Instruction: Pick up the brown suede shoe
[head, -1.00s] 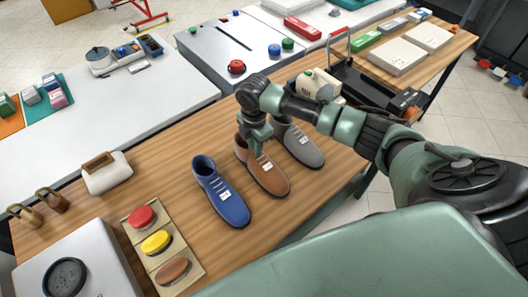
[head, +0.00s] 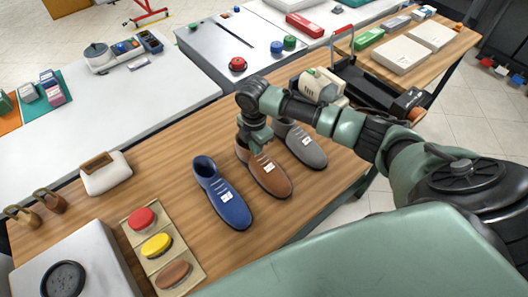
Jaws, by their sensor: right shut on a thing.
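The brown suede shoe (head: 268,177) stands on the wooden table, between a blue shoe (head: 228,200) on its left and a grey shoe (head: 304,150) on its right. Each shoe has a small white tag. My right gripper (head: 257,144) points down at the heel and ankle opening of the brown shoe and is shut on it. The gripper and wrist hide part of the shoe's collar. The shoe looks to be resting on the table, or very close to it. My left gripper is not in view.
A tray of red, yellow and brown polish pads or brushes (head: 140,220) lies to the left of the shoes. A white box with a brown handle (head: 106,175) and brass padlocks (head: 50,202) are further left. Bare wood (head: 180,150) lies behind the blue shoe.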

